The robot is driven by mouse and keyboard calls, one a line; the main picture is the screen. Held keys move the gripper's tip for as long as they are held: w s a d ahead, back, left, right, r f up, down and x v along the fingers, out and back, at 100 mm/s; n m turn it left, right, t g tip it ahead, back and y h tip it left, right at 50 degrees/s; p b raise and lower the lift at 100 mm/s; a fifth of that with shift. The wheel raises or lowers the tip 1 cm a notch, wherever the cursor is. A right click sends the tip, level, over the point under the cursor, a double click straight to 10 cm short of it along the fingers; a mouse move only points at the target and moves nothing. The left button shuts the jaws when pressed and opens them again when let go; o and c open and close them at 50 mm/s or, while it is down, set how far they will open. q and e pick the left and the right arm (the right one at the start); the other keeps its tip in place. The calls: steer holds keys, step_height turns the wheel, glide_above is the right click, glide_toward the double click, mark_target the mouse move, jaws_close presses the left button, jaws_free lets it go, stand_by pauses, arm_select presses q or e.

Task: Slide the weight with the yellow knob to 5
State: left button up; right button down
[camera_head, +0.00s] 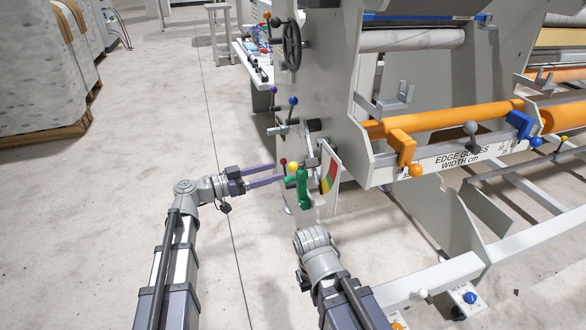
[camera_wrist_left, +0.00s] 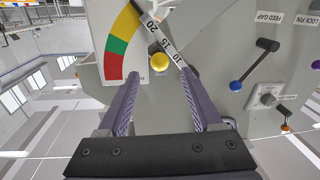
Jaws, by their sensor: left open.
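The yellow knob (camera_head: 293,166) of the weight is near the tips of my left gripper (camera_head: 276,173). In the left wrist view the yellow knob (camera_wrist_left: 160,62) lies ahead of and between the two purple fingers of the left gripper (camera_wrist_left: 160,80), with clear space on both sides. The fingers are apart and hold nothing. A white slanted scale bar (camera_wrist_left: 165,40) shows 20, 15 and 10. The knob sits beside the bar near 10 and 15. No 5 can be read; the bar's lower end runs behind the right finger. My right gripper is outside the views.
A red, yellow and green gauge plate (camera_wrist_left: 122,45) stands beside the scale bar. A blue-knobbed lever (camera_wrist_left: 250,65) and a dial (camera_wrist_left: 265,96) are to the right. In the head view a green handle (camera_head: 303,190) and a red knob (camera_head: 283,161) are close by. Open floor (camera_head: 90,200) lies left.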

mark_target(292, 166)
arm_select(q)
steer(key=x, duration=0.7)
steer(key=c, duration=1)
jaws_close()
steer(key=shift+w+a, duration=0.1)
steer(key=shift+a, duration=0.05)
